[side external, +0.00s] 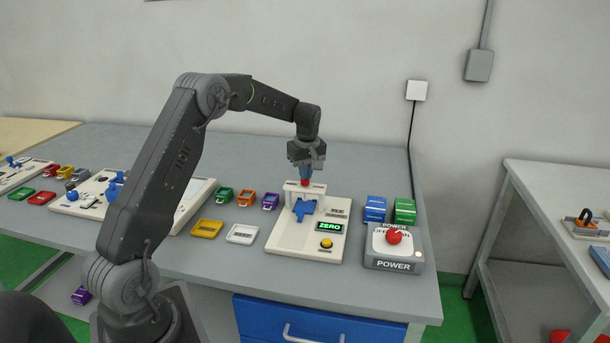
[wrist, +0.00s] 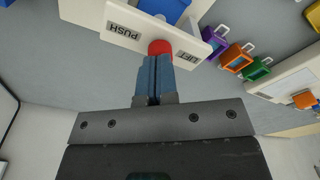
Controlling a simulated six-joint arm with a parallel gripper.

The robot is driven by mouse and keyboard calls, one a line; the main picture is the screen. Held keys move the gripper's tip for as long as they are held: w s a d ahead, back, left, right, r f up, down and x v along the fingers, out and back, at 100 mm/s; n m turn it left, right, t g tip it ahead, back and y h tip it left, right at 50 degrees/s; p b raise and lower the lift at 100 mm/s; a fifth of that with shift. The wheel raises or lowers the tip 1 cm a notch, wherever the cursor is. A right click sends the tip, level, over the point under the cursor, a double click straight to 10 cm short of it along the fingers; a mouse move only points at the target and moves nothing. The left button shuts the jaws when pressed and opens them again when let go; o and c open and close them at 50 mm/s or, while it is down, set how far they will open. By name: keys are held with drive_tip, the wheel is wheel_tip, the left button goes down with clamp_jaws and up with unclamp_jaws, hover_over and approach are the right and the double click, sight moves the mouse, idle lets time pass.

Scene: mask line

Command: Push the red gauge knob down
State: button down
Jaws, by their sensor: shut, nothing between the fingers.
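The red gauge knob (side external: 305,182) sits on top of the white bridge of the gauge stand (side external: 285,242). It also shows in the wrist view (wrist: 160,47), between the printed words PUSH and LIFT. My gripper (side external: 305,176) points straight down above the knob with its blue fingers together and nothing between them. In the wrist view the fingertips (wrist: 155,60) overlap the knob's edge; I cannot tell whether they touch it. A blue part (side external: 305,209) sits under the bridge. The stand's display (side external: 316,226) reads ZERO in green, with a yellow button (side external: 326,243) below it.
A grey power box (side external: 393,262) with a red knob stands to the right, with blue (side external: 375,209) and green (side external: 404,212) pieces behind it. Several coloured pieces, including a yellow one (side external: 207,229) and a white one (side external: 242,234), lie to the left. The table behind the stand is clear.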

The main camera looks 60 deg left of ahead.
drive_tip(key=shift+s+d+r, duration=0.1)
drive_tip(key=shift+d+r, duration=0.15)
drive_tip(key=shift+d, duration=0.5)
drive_tip(key=shift+s+d+r, duration=0.1)
drive_tip(key=shift+d+r, duration=0.15)
drive_tip(key=shift+d, duration=0.5)
wheel_tip(320, 180, up, 14)
hover_over(309, 190)
drive_tip(key=d, duration=0.2)
drive_tip(key=shift+s+f, duration=0.1)
